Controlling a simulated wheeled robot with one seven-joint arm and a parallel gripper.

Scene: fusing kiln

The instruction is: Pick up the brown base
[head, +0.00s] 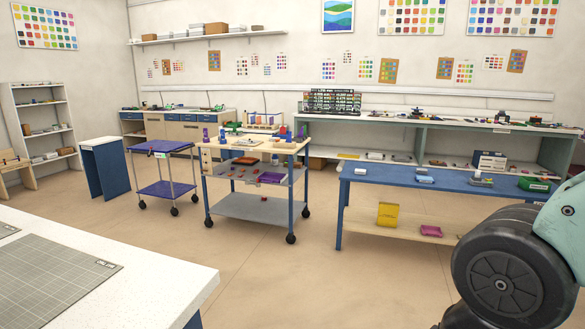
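I cannot pick out a brown base for certain; the small items are too far off to tell apart. A reddish-brown flat piece (245,161) lies on the middle level of the wheeled cart (251,205), and a brown box (216,28) sits on the wall shelf. Small items, purple, green and blue, stand on the cart's light wooden top. My gripper is not in view; only a dark round joint and pale green link of my arm show at the lower right.
A white table (180,275) with a grey cutting mat (60,285) is close at the lower left. A blue-topped table (400,178) stands right of centre. A small blue-topped cart (160,146) and blue stand (104,165) are at left. Open floor (300,290) lies in front.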

